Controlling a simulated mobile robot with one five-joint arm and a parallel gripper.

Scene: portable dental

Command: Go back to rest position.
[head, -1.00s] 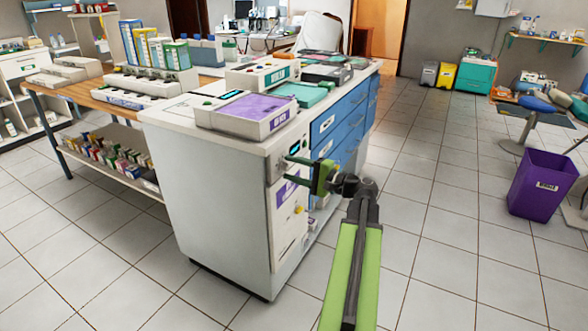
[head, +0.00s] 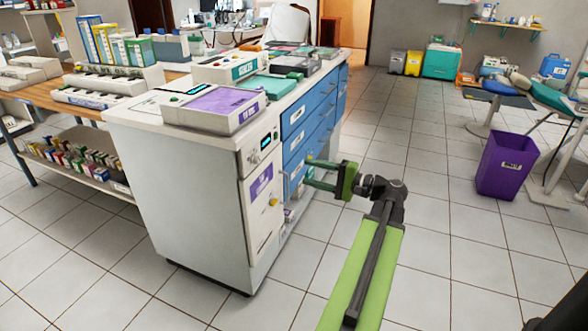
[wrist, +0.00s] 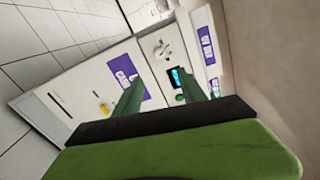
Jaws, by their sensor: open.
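My gripper (head: 312,174) is open and empty in the head view, at the end of my green arm. It is in front of and to the right of the white end unit of the cabinet (head: 200,205), with its fingers pointing left. A small gap seems to lie between the fingertips and the cabinet front. In the wrist view my two green fingers (wrist: 160,92) stand apart. Beyond them is the white front panel (wrist: 75,85) with purple labels, a yellow knob (wrist: 105,108) and a small lit display (wrist: 178,78).
Blue drawers (head: 310,120) run along the cabinet's right side. A purple bin (head: 504,165) stands at the right near a dental chair (head: 545,92). The tiled floor (head: 430,215) between is clear. Part of something dark shows at the lower right corner.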

